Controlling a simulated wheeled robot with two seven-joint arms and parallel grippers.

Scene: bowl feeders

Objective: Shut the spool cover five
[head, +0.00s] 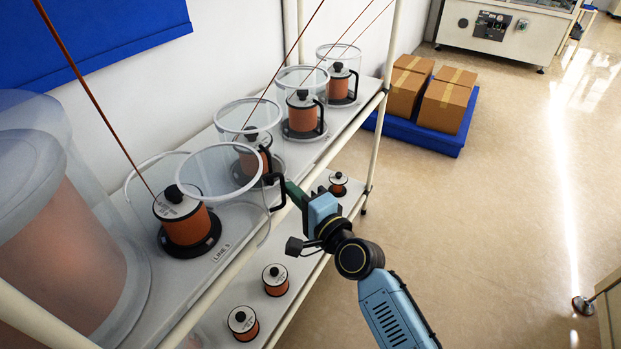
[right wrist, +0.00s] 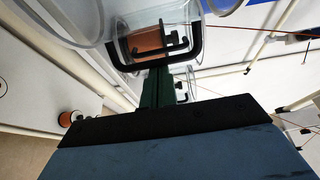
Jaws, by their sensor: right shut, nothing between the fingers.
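The spool cover five (head: 218,172) is a clear cylindrical shell with a black handle (head: 277,191). It stands swung open to the right of a copper spool (head: 186,222), above the "LINE 5" label, leaving the spool's front exposed. My right gripper (head: 289,188) is shut and empty, its green fingers beside the handle. In the right wrist view, the fingers (right wrist: 158,88) reach up to a black handle (right wrist: 155,66), overlapping it in the picture; I cannot tell whether they touch. A copper spool (right wrist: 146,42) shows behind that handle. My left gripper is out of view.
Other clear covers (head: 250,117) with spools stand in a row farther back on the shelf (head: 262,240). A large covered spool (head: 60,225) fills the left. Small spools (head: 276,279) sit on the lower shelf. Cream posts (head: 386,60) frame the rack. The floor at right is free.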

